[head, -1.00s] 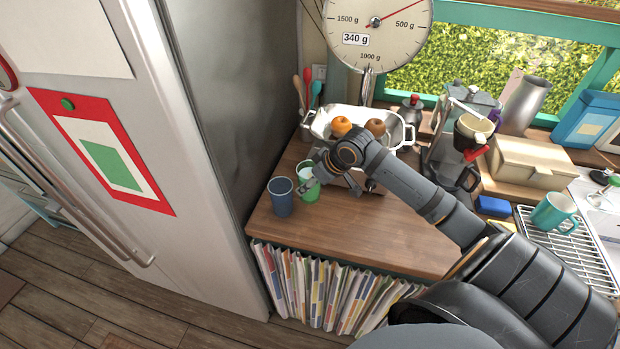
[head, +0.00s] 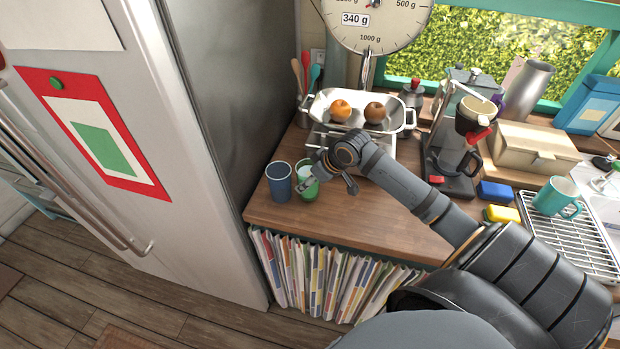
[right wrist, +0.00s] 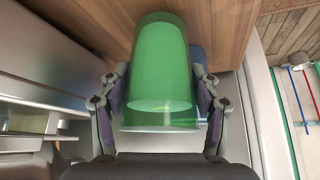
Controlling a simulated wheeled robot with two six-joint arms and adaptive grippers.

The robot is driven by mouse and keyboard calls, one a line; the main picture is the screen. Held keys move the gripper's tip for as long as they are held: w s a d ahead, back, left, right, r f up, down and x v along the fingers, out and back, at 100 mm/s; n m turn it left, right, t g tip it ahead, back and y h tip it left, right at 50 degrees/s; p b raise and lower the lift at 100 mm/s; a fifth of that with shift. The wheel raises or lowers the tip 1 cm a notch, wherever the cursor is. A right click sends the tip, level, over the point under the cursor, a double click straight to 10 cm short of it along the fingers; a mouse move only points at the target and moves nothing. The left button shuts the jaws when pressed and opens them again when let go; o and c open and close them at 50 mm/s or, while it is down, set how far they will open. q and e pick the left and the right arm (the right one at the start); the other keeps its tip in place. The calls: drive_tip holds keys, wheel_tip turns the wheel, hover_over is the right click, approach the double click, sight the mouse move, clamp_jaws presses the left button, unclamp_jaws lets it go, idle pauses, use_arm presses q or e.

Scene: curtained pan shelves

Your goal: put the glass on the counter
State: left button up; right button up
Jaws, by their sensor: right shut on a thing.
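The green glass (head: 308,190) is at the left end of the wooden counter (head: 350,220), just right of a blue cup (head: 279,183). My right gripper (head: 320,184) is at the glass. In the right wrist view the green glass (right wrist: 160,75) fills the space between the two fingers of my right gripper (right wrist: 160,110), which is shut on it. Whether the base of the glass touches the counter is hard to tell. The blue cup shows partly behind the glass in the right wrist view (right wrist: 200,62). My left gripper is not in view.
A fridge (head: 130,150) stands close on the left. A scale with a white tray (head: 358,112) holding two round fruits is behind the gripper. A coffee maker (head: 458,150) stands right of it. The counter's front middle is clear.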

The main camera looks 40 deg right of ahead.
drive_tip(key=shift+f, duration=0.45)
drive_tip(key=shift+f, duration=0.2)
drive_tip(key=o, duration=1.8)
wheel_tip(320, 180, up, 10)
drive_tip(key=shift+f, duration=0.1)
clamp_jaws()
